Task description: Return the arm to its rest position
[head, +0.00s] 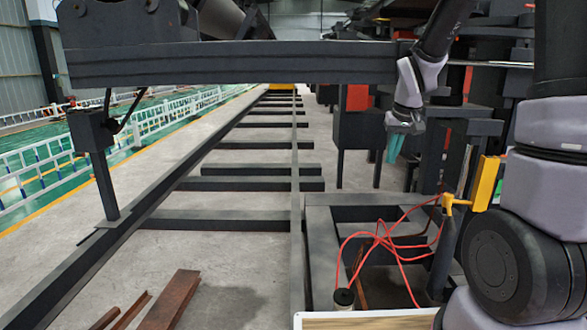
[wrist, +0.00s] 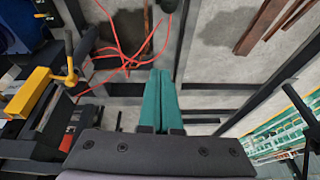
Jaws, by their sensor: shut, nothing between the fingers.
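My gripper (head: 394,147) shows in the head view right of centre, hanging down from my arm, with teal fingers pointing downward. In the wrist view the two teal fingers (wrist: 160,100) lie side by side, shut, with nothing between them. The gripper is in the air, apart from the things around it. My arm's larger links fill the right side of the head view.
Red cable (head: 385,240) lies loosely over the dark frame below, beside a spool (head: 344,297). A yellow bracket (head: 485,183) stands right of the gripper. A dark horizontal beam (head: 230,63) crosses behind. Rusty bars (head: 170,302) lie on the floor at left.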

